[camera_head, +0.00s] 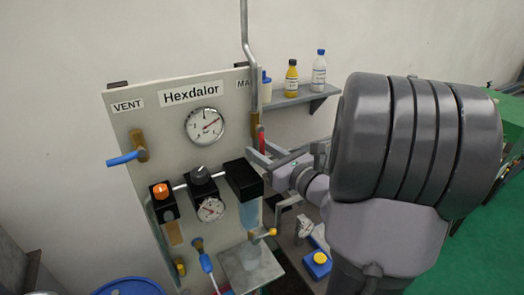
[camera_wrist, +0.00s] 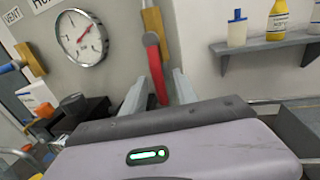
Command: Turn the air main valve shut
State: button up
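The main valve has a brass body (camera_wrist: 155,22) on the pipe at the right edge of the panel and a red lever (camera_wrist: 157,72) hanging down from it, nearly in line with the pipe. The red lever also shows in the head view (camera_head: 261,139). The label beside it, starting "MA", is partly hidden by the pipe. My gripper (camera_wrist: 158,92) is open, with one finger on each side of the red lever's lower part and gaps visible beside it. The lever's lowest end is hidden behind my gripper body. In the head view my arm comes in from the right.
The panel (camera_head: 160,103) carries a gauge (camera_head: 204,126), a blue-handled vent valve (camera_head: 126,158), an orange knob (camera_head: 161,190) and a regulator with a black knob (camera_head: 200,175). A shelf (camera_head: 292,99) with bottles is right of the pipe.

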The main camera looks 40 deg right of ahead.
grip_shut()
dwell(1.3)
